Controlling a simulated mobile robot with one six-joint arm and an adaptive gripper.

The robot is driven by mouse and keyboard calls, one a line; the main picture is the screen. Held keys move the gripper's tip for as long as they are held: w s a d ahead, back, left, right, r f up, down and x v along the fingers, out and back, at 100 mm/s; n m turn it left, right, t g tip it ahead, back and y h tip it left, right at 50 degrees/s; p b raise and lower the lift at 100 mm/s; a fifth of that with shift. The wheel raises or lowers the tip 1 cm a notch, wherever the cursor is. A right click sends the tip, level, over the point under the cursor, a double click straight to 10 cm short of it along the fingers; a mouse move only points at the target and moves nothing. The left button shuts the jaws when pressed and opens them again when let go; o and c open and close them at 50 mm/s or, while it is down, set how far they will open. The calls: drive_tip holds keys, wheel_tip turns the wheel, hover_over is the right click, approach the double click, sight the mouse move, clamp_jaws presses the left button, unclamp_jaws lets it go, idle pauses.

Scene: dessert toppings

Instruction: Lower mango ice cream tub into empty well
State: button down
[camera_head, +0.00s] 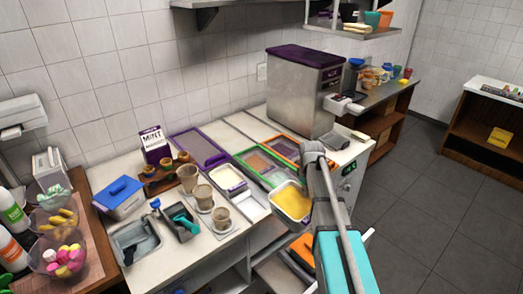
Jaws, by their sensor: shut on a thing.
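The mango ice cream tub (292,201) is a pale rectangular tub filled with yellow. It is near the counter's front edge, upright or only slightly tilted. My gripper (309,194) is at the tub's right side and shut on it; my arm mostly hides the fingers. The exact height cannot be told.
A tub with pale contents (229,177) sits behind the well. Several cups (203,196) and a dark scoop container (181,222) stand left. A steel machine (304,92) stands behind.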

wheel_tip(320, 180, up, 8)
drive_tip(key=p, duration=0.7)
drive_tip(key=shift+r, duration=0.1)
